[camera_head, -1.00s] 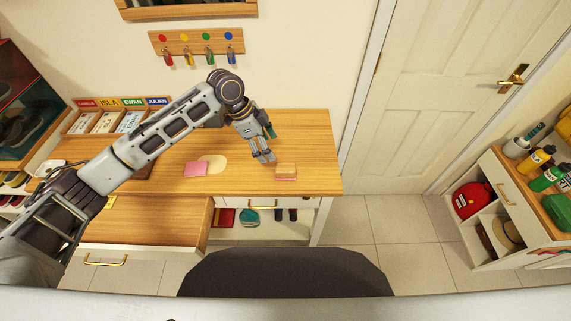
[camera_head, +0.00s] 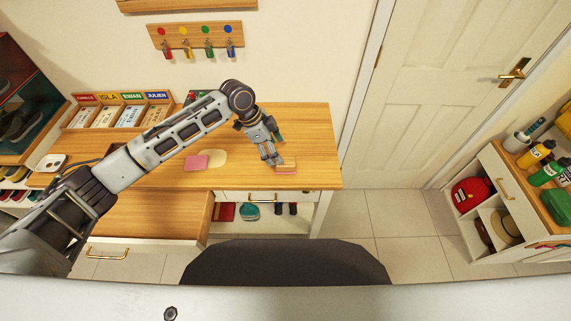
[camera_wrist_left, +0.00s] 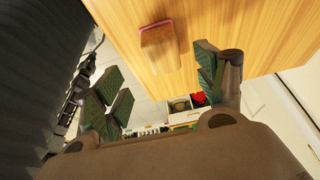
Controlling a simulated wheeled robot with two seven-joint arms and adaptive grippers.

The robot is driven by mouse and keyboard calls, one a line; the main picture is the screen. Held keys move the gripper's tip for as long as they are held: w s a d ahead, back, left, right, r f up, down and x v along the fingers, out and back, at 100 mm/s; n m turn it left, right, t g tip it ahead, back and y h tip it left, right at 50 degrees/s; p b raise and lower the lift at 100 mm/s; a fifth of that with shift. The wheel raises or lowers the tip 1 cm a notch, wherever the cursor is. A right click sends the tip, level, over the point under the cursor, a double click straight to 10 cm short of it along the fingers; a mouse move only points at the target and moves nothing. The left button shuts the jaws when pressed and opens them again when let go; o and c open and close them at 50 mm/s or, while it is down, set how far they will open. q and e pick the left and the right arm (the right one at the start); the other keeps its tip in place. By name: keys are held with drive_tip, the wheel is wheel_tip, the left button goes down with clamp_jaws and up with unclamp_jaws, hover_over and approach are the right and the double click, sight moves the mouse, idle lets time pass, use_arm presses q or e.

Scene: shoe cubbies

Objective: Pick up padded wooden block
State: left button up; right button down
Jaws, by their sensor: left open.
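The padded wooden block (camera_head: 287,166) lies on the wooden bench top near its right front edge. It is light wood with a thin pinkish layer. My left gripper (camera_head: 273,161) is open just left of the block, its fingertips pointing down close to it; I cannot tell whether they touch. In the left wrist view the block (camera_wrist_left: 159,50) shows beyond the open fingers (camera_wrist_left: 165,85), with nothing between them. My right gripper is not in view.
A pink pad (camera_head: 196,163) and a cream oval piece (camera_head: 215,157) lie left of the gripper. A name-labelled tray (camera_head: 118,112) stands at the back left. A drawer (camera_head: 150,215) is pulled out at the front left. Keys hang on a wall rack (camera_head: 195,40).

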sight(285, 160)
use_arm(q)
drive_tip(key=shift+x, duration=1.65)
drive_tip(key=shift+f, duration=0.1)
drive_tip(key=shift+p+x, duration=0.4)
drive_tip(key=shift+x, duration=2.1)
drive_tip(key=shift+w+d, duration=0.2)
drive_tip(key=c, duration=1.1)
drive_tip(key=shift+r+b, duration=0.4)
drive_tip(key=shift+r, duration=4.7)
